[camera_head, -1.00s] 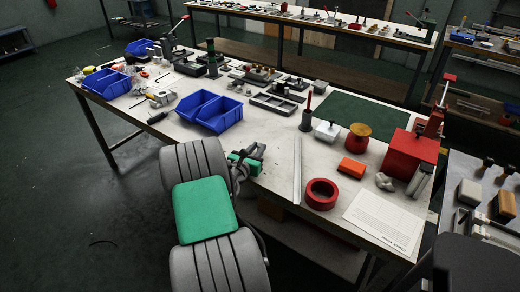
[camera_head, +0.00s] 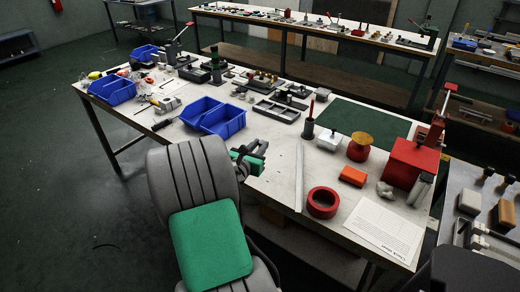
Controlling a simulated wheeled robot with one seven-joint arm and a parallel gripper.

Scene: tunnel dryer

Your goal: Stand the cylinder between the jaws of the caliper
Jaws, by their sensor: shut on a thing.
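My gripper (camera_head: 256,156) shows small and dark at the end of my grey and green arm, over the near edge of the white bench. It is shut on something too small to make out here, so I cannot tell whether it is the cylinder. A silver metal tool that may be the caliper (camera_head: 474,236) lies on the side table at the right, partly cut off by a dark shape. Its jaws are not clear. My gripper is far to the left of it.
The white bench (camera_head: 272,184) holds blue bins (camera_head: 222,121), a long metal bar (camera_head: 299,177), a red tape roll (camera_head: 322,202), an orange block (camera_head: 352,176), a red box (camera_head: 408,163) and a paper sheet (camera_head: 384,234). Floor (camera_head: 60,200) at the left is clear.

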